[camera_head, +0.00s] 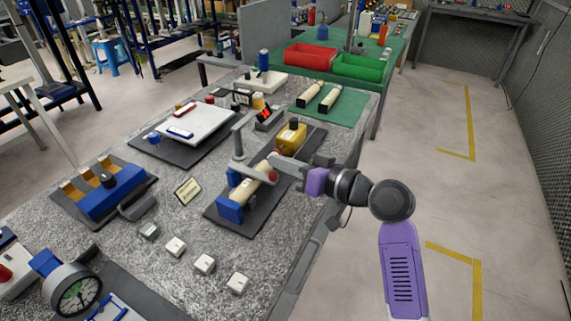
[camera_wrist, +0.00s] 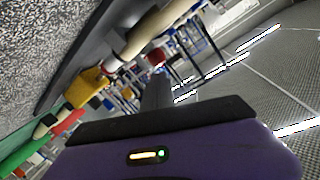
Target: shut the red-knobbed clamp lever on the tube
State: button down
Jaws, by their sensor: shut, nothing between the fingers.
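The cream tube (camera_head: 247,190) lies in a blue holder (camera_head: 230,211) on a dark base plate on the bench. The lever's red knob (camera_head: 273,177) is beside the tube, at its right side; the rest of the lever is largely hidden by my gripper. My gripper (camera_head: 273,160) is shut and empty, with its fingertips close to the knob and over the tube's far end. In the wrist view the red knob (camera_wrist: 154,57) shows just past the finger tips, by the cream tube (camera_wrist: 147,32). I cannot tell whether they touch.
A grey post with an arm (camera_head: 237,145) stands left of the tube. A yellow block (camera_head: 291,138) is at the plate's far end. Several small white blocks (camera_head: 204,264) lie nearer on the bench. A sign (camera_head: 188,191) lies left. The aisle right of the bench is clear.

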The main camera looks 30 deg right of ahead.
jog(key=w+d+r+v, duration=0.1)
jog(key=r+v, duration=0.1)
jog(key=v, duration=0.7)
jog(key=d+r+m+t+h, duration=0.2)
jog(key=d+m+t+h, duration=0.15)
jog(key=d+h, duration=0.2)
jog(key=s+d+f+m+h, duration=0.2)
jog(key=s+f+h, duration=0.3)
jog(key=s, duration=0.2)
jog(key=s+a+f+n+g+y, duration=0.1)
jog(key=s+a, duration=0.3)
jog(key=s, duration=0.5)
jog(key=s+a+f+n+g+y, duration=0.1)
jog(key=s+a+f, duration=0.3)
jog(key=s, duration=0.6)
jog(key=s+a+f+n+g+y, duration=0.1)
jog(key=s+a+f+n, duration=0.2)
jog(key=s, duration=0.6)
jog(key=a, duration=0.2)
jog(key=shift+s+a, duration=0.2)
jog(key=shift+a, duration=0.05)
